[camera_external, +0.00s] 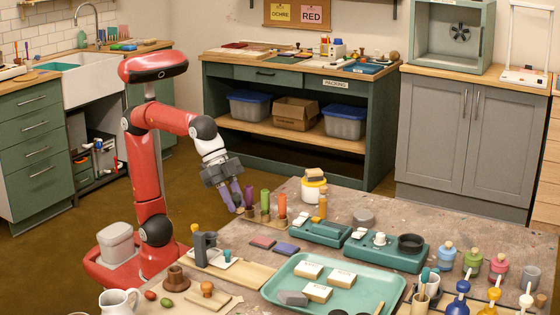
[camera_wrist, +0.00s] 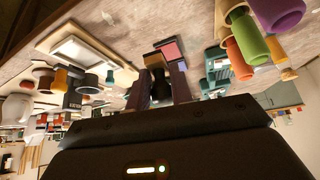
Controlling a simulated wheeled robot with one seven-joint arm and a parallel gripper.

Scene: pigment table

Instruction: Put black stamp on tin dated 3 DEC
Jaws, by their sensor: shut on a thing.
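My gripper (camera_external: 238,205) is at the left edge of the table, beside a row of coloured cylinders. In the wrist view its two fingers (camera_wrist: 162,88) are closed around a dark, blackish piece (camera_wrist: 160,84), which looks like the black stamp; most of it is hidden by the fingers. Several pale labelled blocks (camera_external: 308,270) lie on the teal tray (camera_external: 374,283) at the front; they may be the tins, but their dates are too small to read. A grey piece (camera_external: 293,298) is also on the tray.
Green (camera_external: 265,198) and orange (camera_external: 282,204) cylinders stand close to my gripper. Red (camera_external: 263,242) and purple (camera_external: 286,249) pads, a grey mug-like holder (camera_external: 205,246) and teal boxes (camera_external: 320,233) surround the tray. Bottles (camera_external: 447,254) stand at right.

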